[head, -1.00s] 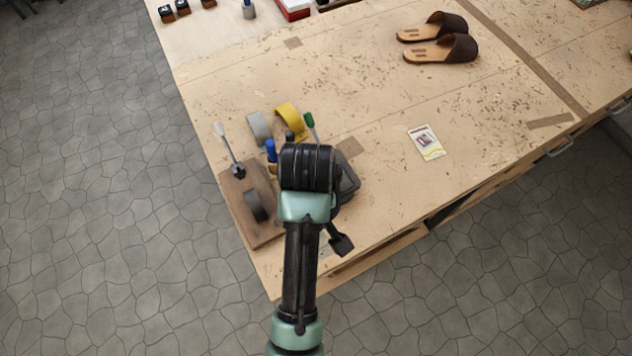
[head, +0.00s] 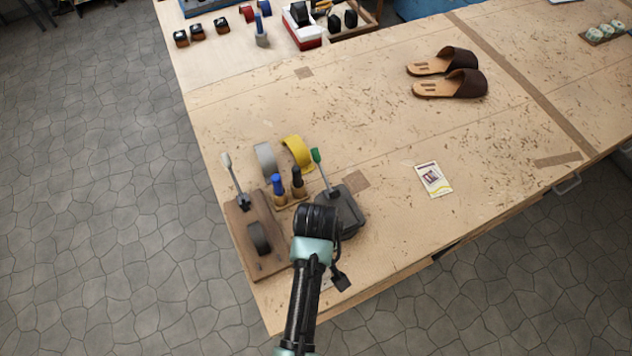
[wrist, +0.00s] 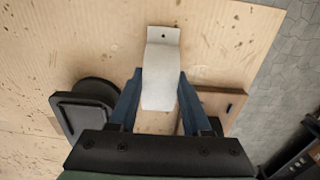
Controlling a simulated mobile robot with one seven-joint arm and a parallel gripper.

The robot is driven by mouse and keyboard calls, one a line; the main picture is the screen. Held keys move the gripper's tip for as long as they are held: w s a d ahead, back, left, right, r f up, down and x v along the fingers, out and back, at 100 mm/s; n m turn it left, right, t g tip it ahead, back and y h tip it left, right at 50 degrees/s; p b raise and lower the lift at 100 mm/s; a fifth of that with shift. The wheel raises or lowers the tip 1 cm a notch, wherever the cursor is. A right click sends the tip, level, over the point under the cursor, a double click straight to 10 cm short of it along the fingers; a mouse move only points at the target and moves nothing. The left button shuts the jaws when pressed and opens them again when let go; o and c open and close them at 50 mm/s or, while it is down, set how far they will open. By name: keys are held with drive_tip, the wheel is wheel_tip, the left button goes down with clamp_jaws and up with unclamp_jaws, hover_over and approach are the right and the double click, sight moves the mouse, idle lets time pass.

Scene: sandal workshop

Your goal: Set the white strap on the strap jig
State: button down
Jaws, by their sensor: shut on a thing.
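The white strap (wrist: 160,75) is between the two blue fingers of my gripper (wrist: 160,88) in the wrist view. Its flat end tab with a small hole points to the top of that view, and bare tabletop lies beneath. In the head view my arm hides the fingers and most of the strap. The brown board (head: 264,207) with a dark curved form (head: 259,238) and a pale-tipped lever (head: 231,172) looks like the strap jig. It stands to the left of my gripper in the head view. Its edge shows at the right of the wrist view (wrist: 222,100).
A dark block with a green-tipped lever (head: 340,212) stands close by my gripper. Blue-topped and dark-topped tools (head: 278,185) stand behind. Grey (head: 265,158) and yellow (head: 297,152) straps, a card (head: 434,179) and sandals (head: 450,84) lie farther back. The table's middle is mostly clear.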

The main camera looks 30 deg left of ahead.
drive_tip(key=shift+f, duration=0.2)
drive_tip(key=shift+c, duration=1.8)
unclamp_jaws()
drive_tip(key=shift+r, duration=0.2)
wheel_tip(320, 180, up, 12)
drive_tip(key=shift+p, duration=0.3)
